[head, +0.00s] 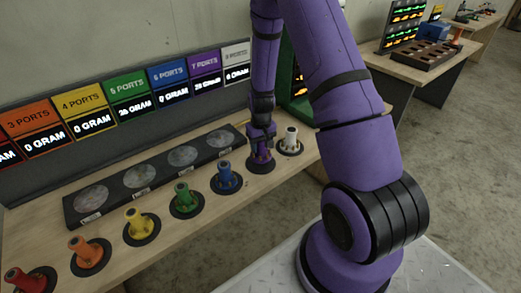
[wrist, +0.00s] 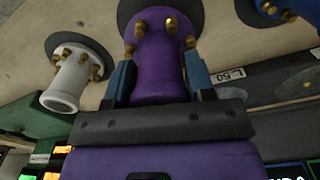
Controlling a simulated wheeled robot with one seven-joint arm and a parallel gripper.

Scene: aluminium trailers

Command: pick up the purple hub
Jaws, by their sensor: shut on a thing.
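The purple hub (wrist: 158,50) is a flared purple post with brass fittings around its wide end. It stands at a black round pad (wrist: 125,12) on the wooden table. My gripper (wrist: 160,78) has one finger on each side of the hub's narrow neck and is shut on it. In the head view my gripper (head: 262,138) comes down over the hub from above, between the blue and white hubs, and covers much of it. I see no clear gap between hub and pad.
The white hub (head: 290,138) and blue hub (head: 225,174) stand close on either side. Green (head: 183,194), yellow (head: 138,222), orange (head: 85,250) and red (head: 24,281) hubs continue the row. A dark tray (head: 75,214) of round plates lies behind, below the port signs (head: 167,80).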

